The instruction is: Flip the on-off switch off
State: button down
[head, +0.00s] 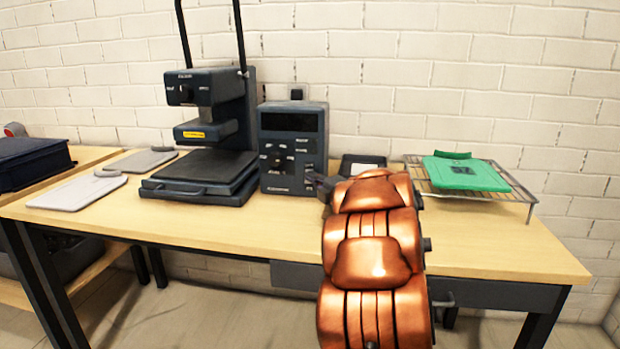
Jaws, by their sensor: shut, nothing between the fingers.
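A dark blue-grey control box (292,118) stands upright on the table, right of a heat press (205,135). Its front has a dark display window, small labels and a black round knob (277,160). I cannot tell for certain which part is the on-off switch, or its position. My gripper (318,184) shows as a small dark shape just beyond my copper-coloured arm, by the lower right of the control box. It is shut with nothing seen in it. The arm hides much of it, and I cannot tell whether it touches the box.
A small black tray (360,162) sits behind my arm. Light grey flat boards (75,194) lie at the left. A brick wall stands behind. The table's (230,222) front left is clear.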

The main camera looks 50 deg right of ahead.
jog(key=shift+s+a+b, duration=0.45)
jog(key=shift+s+a, duration=0.05)
jog(key=shift+a, duration=0.3)
jog(key=shift+s+a+r+b, duration=0.15)
jog(key=shift+s+a, duration=0.1)
jog(key=shift+a, duration=0.15)
jog(key=shift+s+a+b, duration=0.15)
jog(key=shift+s+a, duration=0.1)
jog(key=shift+a, duration=0.15)
jog(key=v, duration=0.3)
jog(key=r+p+v, duration=0.1)
jog(key=v, duration=0.6)
jog(key=shift+a+r+p, duration=0.1)
jog(key=shift+r+p, duration=0.2)
jog(key=shift+p, duration=0.05)
